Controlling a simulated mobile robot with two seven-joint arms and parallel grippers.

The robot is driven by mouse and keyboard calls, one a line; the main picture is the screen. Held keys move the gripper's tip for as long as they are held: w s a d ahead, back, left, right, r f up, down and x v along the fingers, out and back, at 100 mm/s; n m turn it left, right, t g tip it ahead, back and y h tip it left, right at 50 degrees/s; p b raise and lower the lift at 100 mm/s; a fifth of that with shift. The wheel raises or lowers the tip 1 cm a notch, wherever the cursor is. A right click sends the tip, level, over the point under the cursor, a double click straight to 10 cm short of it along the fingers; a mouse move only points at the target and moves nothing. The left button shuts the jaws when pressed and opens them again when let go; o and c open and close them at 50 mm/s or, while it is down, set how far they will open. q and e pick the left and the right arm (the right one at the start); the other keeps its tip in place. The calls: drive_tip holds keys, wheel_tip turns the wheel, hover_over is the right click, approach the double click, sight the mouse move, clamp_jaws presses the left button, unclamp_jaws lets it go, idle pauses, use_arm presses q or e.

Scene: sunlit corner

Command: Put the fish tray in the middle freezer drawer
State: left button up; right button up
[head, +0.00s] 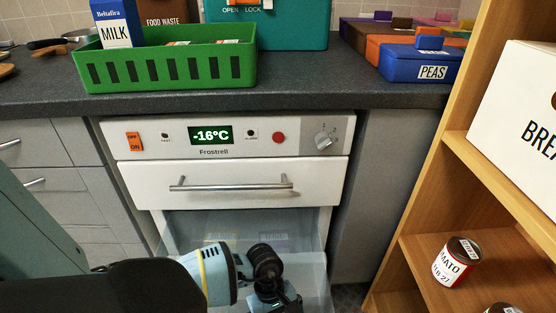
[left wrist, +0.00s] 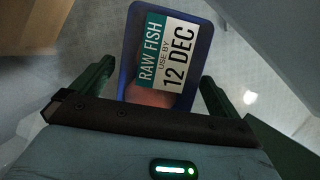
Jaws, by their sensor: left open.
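The fish tray (left wrist: 160,55) is blue, with a white and teal label reading RAW FISH, USE BY 12 DEC. In the left wrist view it lies between the fingers of my left gripper (left wrist: 157,72), which is open, with a finger on each side and gaps beside the tray. The tray is over a pale, glossy surface; I cannot tell whether it rests on it. In the head view my left arm reaches down to a pulled-out translucent freezer drawer (head: 312,268) under a shut white drawer (head: 232,182). The fingers and tray are hidden there. My right gripper is not in view.
The freezer panel (head: 212,136) reads -16°C. A green basket (head: 165,70) with a milk carton (head: 115,22) and a blue PEAS box (head: 420,62) stand on the counter. A wooden shelf (head: 440,250) with a tomato can (head: 457,262) stands close on the right.

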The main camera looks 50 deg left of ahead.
use_arm(q)
drive_tip(key=p+v, duration=0.2)
drive_tip(key=v, duration=0.7)
drive_tip(key=shift+a+r, duration=0.1)
drive_tip(key=shift+r, duration=0.25)
drive_tip(key=shift+w+a+r, duration=0.1)
drive_tip(key=shift+a+r, duration=0.1)
drive_tip(key=shift+r, duration=0.4)
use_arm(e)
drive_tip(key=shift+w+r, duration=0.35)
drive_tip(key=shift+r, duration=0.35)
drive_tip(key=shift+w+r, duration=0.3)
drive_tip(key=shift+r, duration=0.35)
use_arm(q)
drive_tip(key=shift+r, duration=0.1)
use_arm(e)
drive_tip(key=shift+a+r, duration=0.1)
